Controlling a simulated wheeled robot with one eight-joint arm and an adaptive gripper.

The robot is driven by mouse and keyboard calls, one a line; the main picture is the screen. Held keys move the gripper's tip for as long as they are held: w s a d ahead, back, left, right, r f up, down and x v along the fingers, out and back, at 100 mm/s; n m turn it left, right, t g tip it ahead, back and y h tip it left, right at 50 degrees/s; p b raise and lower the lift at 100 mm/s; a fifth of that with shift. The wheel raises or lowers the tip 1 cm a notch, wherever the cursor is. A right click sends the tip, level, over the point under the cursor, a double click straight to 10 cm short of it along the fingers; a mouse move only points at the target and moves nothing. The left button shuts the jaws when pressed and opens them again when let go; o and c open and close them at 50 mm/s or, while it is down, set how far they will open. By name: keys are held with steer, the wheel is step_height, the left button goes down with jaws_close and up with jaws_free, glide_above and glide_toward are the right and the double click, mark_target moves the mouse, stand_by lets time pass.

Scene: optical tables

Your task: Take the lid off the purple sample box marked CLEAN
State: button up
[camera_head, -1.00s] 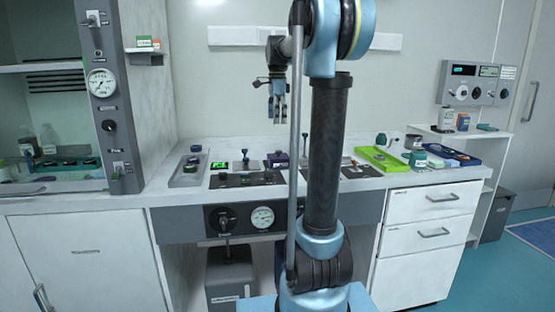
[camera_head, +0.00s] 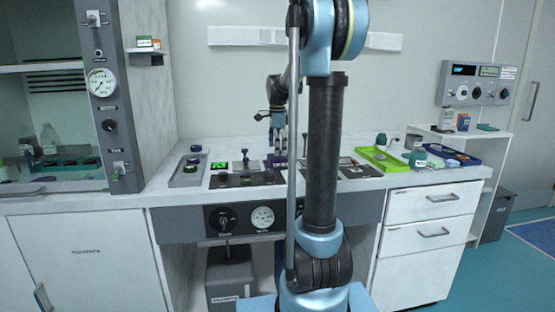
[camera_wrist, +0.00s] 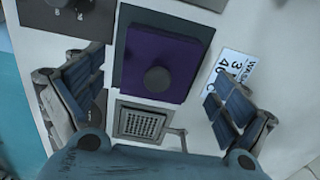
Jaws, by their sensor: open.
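The purple sample box (camera_wrist: 150,50) shows in the wrist view as a purple square top with a round dark knob (camera_wrist: 157,80), inside a dark surround. No CLEAN marking is readable on it. My gripper (camera_wrist: 155,75) is open, with one finger on each side of the box and nothing held. The knob lies between the fingers, but I cannot tell the height left above it. In the head view my gripper (camera_head: 278,140) points down just above the purple box (camera_head: 280,159), which is partly hidden by the gripper and my arm.
A small perforated grey plate (camera_wrist: 143,122) sits beside the box, with a thin lever near it. A white number label (camera_wrist: 235,68) lies on the other side. On the bench stand a grey tray (camera_head: 175,181) at left and a green tray (camera_head: 364,154) at right.

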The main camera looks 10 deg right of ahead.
steer(key=shift+f, duration=0.45)
steer(key=shift+s, duration=0.1)
steer(key=c, duration=2)
